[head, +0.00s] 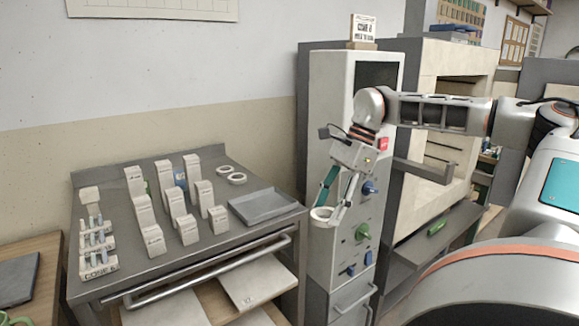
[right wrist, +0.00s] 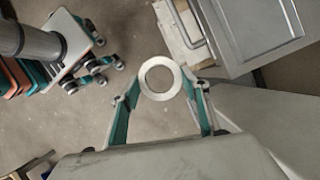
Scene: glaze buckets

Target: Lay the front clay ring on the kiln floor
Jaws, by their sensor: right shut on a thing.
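My right gripper (head: 327,212) is shut on a white clay ring (head: 321,220), held in the air in front of the grey control cabinet. In the right wrist view the same ring (right wrist: 160,60) sits between the fingertips, its open hole facing the camera, with bare floor far below. Two more white rings, the rear one (head: 224,165) and the front one (head: 238,183), lie on the grey table. The cream-lined kiln (head: 425,195) stands right of the cabinet, partly behind my right arm. I cannot clearly make out its floor. My left gripper is not in view.
The grey table (head: 110,275) carries several white labelled blocks, a grey tray (head: 264,204) and a rack of small test pieces (head: 98,262). The cabinet (head: 315,150) has blue and green knobs close to the ring. A grey ledge (head: 405,258) juts out below the kiln.

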